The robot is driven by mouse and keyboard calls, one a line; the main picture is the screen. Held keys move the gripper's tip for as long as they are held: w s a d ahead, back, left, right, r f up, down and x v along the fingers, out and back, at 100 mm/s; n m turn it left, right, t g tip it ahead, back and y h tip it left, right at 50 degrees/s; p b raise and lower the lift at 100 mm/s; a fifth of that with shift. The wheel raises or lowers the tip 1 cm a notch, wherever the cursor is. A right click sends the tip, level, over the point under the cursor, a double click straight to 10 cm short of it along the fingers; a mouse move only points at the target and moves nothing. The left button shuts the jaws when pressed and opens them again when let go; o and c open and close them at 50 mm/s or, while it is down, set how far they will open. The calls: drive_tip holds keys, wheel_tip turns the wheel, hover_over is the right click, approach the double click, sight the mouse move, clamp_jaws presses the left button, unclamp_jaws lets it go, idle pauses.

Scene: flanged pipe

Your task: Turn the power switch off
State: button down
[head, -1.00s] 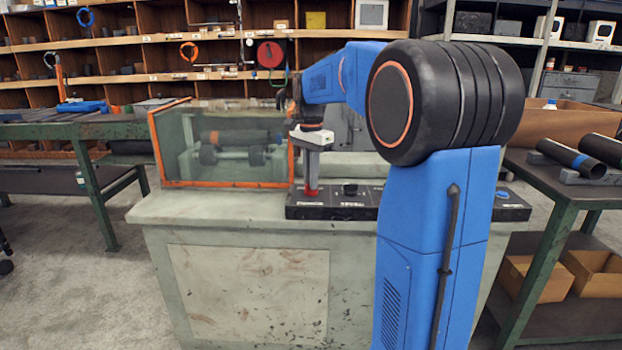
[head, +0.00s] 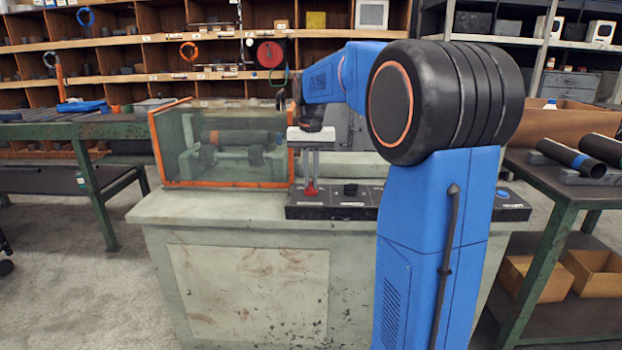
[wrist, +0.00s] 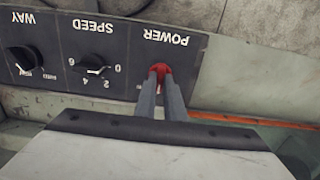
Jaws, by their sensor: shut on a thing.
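The red power switch (wrist: 161,70) sits beside the upside-down POWER label on the black control panel (wrist: 120,50) in the wrist view. It also shows at the panel's left end in the head view (head: 311,190). My gripper (wrist: 160,82) points down at the panel, with its two grey fingers shut on the switch. In the head view my gripper (head: 312,180) stands upright over the switch. The fingers hide part of the switch, so its exact position cannot be told.
The SPEED knob (wrist: 95,65) and WAY knob (wrist: 24,60) are beside the switch. A glass guard with an orange frame (head: 222,185) stands close to the left, with a pipe on rollers behind it. The panel lies on a grey-green cabinet (head: 150,210).

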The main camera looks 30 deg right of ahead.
sight(311, 183)
drive_tip(key=n, duration=0.8)
drive_tip(key=shift+n, duration=0.3)
idle(0.3)
drive_tip(key=c, duration=1.8)
unclamp_jaws()
drive_tip(key=shift+c, duration=0.2)
wheel_tip(311, 183, up, 18)
drive_tip(key=shift+f, duration=0.25)
